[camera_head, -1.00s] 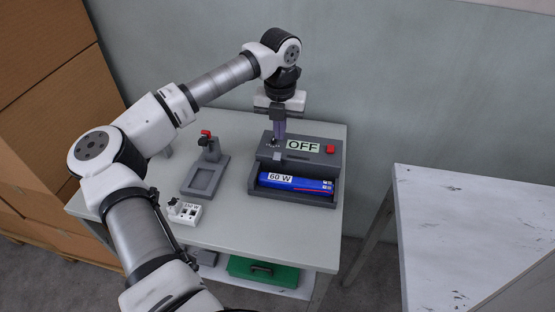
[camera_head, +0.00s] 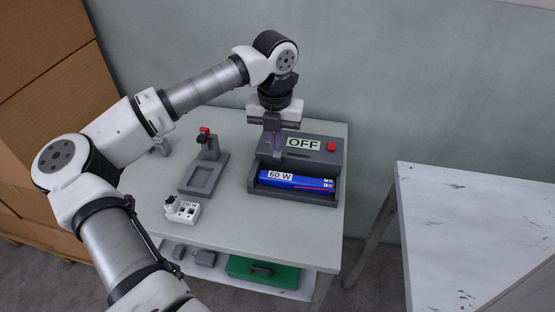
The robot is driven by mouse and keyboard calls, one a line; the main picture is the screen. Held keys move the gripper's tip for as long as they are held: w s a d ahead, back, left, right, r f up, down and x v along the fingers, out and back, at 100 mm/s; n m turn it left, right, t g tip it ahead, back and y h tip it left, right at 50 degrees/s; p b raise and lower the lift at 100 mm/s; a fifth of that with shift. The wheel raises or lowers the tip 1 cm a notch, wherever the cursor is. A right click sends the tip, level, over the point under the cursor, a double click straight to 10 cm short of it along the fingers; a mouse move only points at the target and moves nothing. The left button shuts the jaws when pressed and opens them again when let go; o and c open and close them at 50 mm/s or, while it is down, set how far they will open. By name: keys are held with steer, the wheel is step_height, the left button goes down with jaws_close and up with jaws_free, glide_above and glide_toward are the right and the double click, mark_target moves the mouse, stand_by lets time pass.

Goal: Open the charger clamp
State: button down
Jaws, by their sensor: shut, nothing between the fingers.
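The charger (camera_head: 262,180) is a dark grey box at the right of the table. It has an "OFF" label (camera_head: 303,143) and a red button (camera_head: 331,147). A blue battery (camera_head: 300,183) labelled "60 W" lies in its front slot. My gripper (camera_head: 274,155) is shut and points down at the left part of the charger's top. No object shows between its fingers. My fingers hide that part of the charger, so the clamp there cannot be made out, nor whether my fingertips touch it.
A grey stand with a red-topped clamp (camera_head: 205,136) and an empty recess stands left of the charger. A small white block (camera_head: 182,209) with a "250 W" label sits in front of it. A green case (camera_head: 262,271) lies on the lower shelf. A whitish table (camera_head: 470,230) stands right.

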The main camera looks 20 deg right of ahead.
mark_target(278, 157)
steer(key=shift+s+a, duration=0.35)
steer(key=shift+s, duration=0.2)
steer(key=shift+f, duration=0.1)
steer(key=shift+f+b, duration=2.5)
steer(key=shift+f, duration=0.05)
steer(key=shift+w+d, duration=0.45)
steer(key=shift+w, duration=0.25)
steer(key=shift+s, duration=0.1)
steer(key=shift+s+a+b, duration=0.3)
steer(key=shift+s, duration=0.05)
steer(key=shift+r, duration=0.2)
